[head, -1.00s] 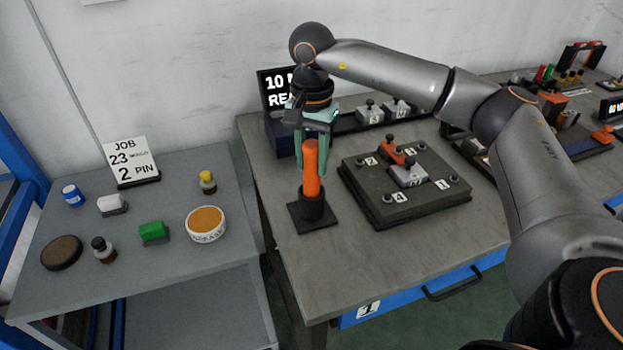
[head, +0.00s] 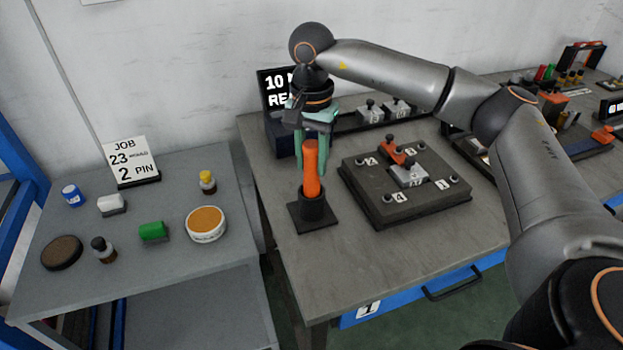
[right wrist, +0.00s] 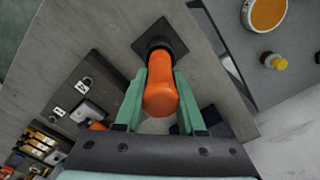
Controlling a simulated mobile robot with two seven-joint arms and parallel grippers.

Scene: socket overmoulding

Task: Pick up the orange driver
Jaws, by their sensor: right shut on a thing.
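The orange driver (head: 311,168) stands upright in a black holder with a square base (head: 313,212) on the grey workbench. My right gripper (head: 311,158) comes down from above, with its green fingers on either side of the driver's handle. In the right wrist view the driver (right wrist: 161,95) lies between the two green fingers (right wrist: 158,88), which are shut on it. The driver's lower end is hidden inside the holder. My left gripper is not in view.
A dark mould plate (head: 400,205) with numbered corners and an orange clamp sits right of the holder. A black display (head: 275,90) stands behind. On the left, a grey side table (head: 170,265) holds bottles, a tin and a job sign (head: 130,162).

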